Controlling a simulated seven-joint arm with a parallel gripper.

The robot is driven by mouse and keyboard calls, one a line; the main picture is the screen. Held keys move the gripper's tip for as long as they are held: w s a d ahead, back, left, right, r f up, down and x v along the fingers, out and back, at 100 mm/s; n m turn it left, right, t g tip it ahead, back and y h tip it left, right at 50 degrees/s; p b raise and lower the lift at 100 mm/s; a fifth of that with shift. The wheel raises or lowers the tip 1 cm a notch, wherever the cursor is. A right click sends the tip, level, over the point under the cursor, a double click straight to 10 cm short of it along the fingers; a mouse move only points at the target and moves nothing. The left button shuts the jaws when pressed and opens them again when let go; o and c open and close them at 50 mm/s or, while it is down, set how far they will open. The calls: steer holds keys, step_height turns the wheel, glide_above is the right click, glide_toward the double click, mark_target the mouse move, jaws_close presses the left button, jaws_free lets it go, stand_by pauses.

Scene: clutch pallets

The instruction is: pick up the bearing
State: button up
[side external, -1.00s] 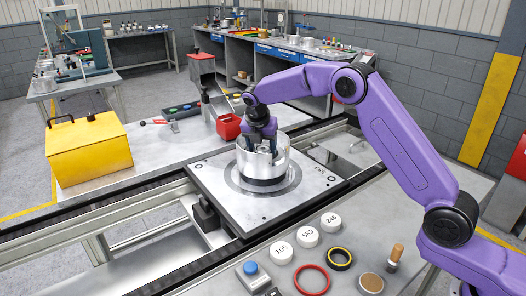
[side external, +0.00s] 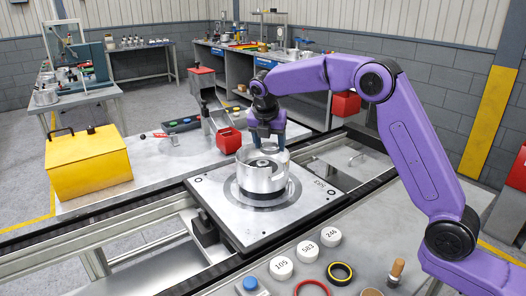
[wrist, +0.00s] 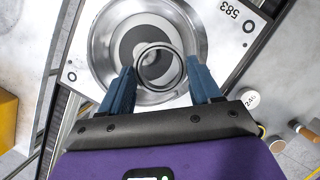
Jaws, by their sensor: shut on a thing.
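The bearing (wrist: 181,75) is a thin metal ring in the wrist view. My gripper (wrist: 161,68) has its two blue fingers on either side of the ring and is shut on it. Below it is the round silver housing (side external: 262,179), open at the top, which also shows in the wrist view (wrist: 103,42). In the side view my gripper (side external: 268,146) is above the housing, towards its back rim. The bearing is hard to make out there, and the fingertips are partly lost against the housing.
The housing stands on a square pallet (side external: 222,208) marked 583 on the conveyor. White numbered caps (side external: 306,251), a red ring (side external: 311,288) and a yellow-black ring (side external: 340,272) lie on the front bench.

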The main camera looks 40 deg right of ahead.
steer(key=s+r, duration=0.6)
steer(key=s, duration=0.4)
steer(key=s+d+f+m+g+y, duration=0.1)
steer(key=s+d+f+m+g, duration=0.1)
steer(key=s+d+f+m, duration=0.2)
steer(key=s+d+f+m+g+y, duration=0.1)
steer(key=s+d+f+m+g, duration=0.2)
steer(key=f+m, duration=0.6)
steer(key=s+d+f+m+g+y, duration=0.1)
steer(key=s+d+f+m, duration=0.4)
steer(key=m, duration=0.7)
steer(key=shift+s+d+f+m+g+y, duration=0.25)
steer(key=shift+s+f+m+g+y, duration=0.05)
steer(key=shift+s+f+g, duration=0.55)
steer(key=shift+s, duration=0.3)
steer(key=s+a+r+m+t+y, duration=0.1)
steer(key=s+a+r+m, duration=0.15)
steer(key=s, duration=0.45)
steer(key=s+a+r+m+y, duration=0.1)
steer(key=s+a+r+m, duration=0.1)
steer(key=s+r+m, duration=0.35)
steer(key=s+a+r+m+t+y, duration=0.1)
steer(key=s+a+m+y, duration=0.1)
steer(key=s, duration=0.7)
glide_above(365, 258)
steer(key=w+d, duration=0.1)
step_height(365, 258, down, 10)
steer(key=shift+r, duration=0.1)
steer(key=shift+f, duration=1.4)
